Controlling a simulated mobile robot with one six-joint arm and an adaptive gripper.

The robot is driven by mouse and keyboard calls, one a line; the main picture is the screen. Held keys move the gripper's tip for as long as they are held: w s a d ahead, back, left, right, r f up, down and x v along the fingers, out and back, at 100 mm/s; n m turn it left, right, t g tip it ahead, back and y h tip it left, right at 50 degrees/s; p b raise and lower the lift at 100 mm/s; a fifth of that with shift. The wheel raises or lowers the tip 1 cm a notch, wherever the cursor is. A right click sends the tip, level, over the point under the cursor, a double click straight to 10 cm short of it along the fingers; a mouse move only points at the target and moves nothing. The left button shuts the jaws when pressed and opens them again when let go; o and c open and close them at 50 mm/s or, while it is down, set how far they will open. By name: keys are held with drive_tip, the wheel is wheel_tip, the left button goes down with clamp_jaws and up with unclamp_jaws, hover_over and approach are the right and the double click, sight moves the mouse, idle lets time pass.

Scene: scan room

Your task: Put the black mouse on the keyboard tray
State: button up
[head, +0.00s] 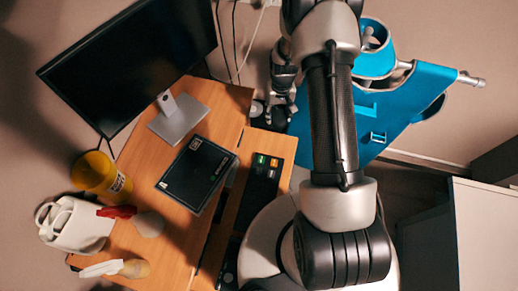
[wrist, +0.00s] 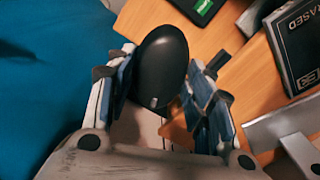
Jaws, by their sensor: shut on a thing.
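The black mouse (wrist: 160,65) is between the fingers of my gripper (wrist: 158,100) in the wrist view. The gripper is shut on it. In the head view my gripper (head: 275,112) is at the far end of the wooden keyboard tray (head: 283,142), beside the blue furniture. I cannot make out the mouse clearly there. A dark item with green and orange labels (head: 264,172) lies on the tray; its green label also shows at the top of the wrist view (wrist: 203,7).
Blue furniture (head: 415,95) stands right of my gripper. Bare wood shows at the tray's far end.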

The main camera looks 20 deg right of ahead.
sight(274, 144)
wheel_tip(274, 144, down, 19)
drive_tip(key=b, duration=0.3)
drive_tip(key=shift+f, duration=0.1)
drive_tip(key=shift+f+b, duration=0.2)
drive_tip(key=shift+b, duration=0.2)
drive_tip(key=o, duration=1.1)
drive_tip(key=shift+r, duration=0.1)
